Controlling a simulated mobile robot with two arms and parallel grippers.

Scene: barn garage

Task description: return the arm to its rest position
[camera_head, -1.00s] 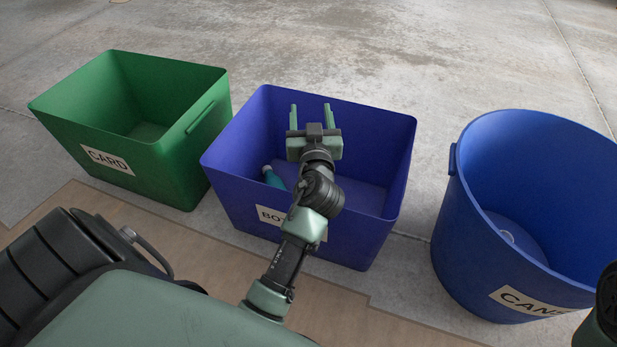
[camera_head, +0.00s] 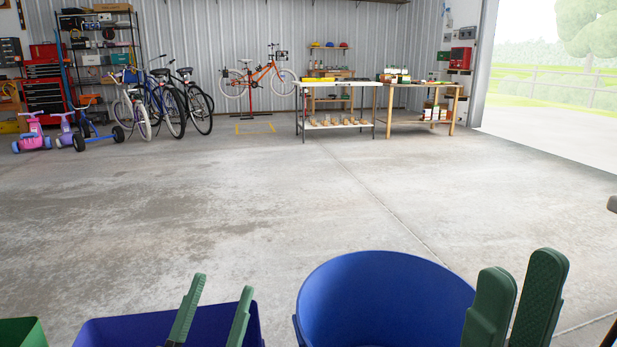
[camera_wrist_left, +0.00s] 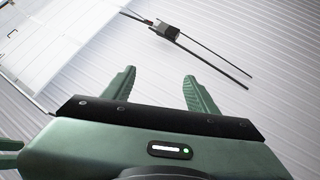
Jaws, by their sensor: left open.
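My left gripper (camera_head: 223,282) stands with its two green fingers pointing up and apart, in front of the blue rectangular bin (camera_head: 100,332) at the bottom of the head view. In the left wrist view its fingers (camera_wrist_left: 160,73) are spread with nothing between them, against a ribbed wall. My right gripper (camera_head: 521,262) is at the lower right of the head view, fingers upward with a gap between them and empty. The rest of both arms is out of the head view.
A round blue bin (camera_head: 385,300) stands between the grippers in the head view. A green bin (camera_head: 18,332) shows at the lower left corner. Beyond is clear concrete floor (camera_head: 260,200), with bicycles (camera_head: 165,105), workbenches (camera_head: 338,88) and shelves at the back.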

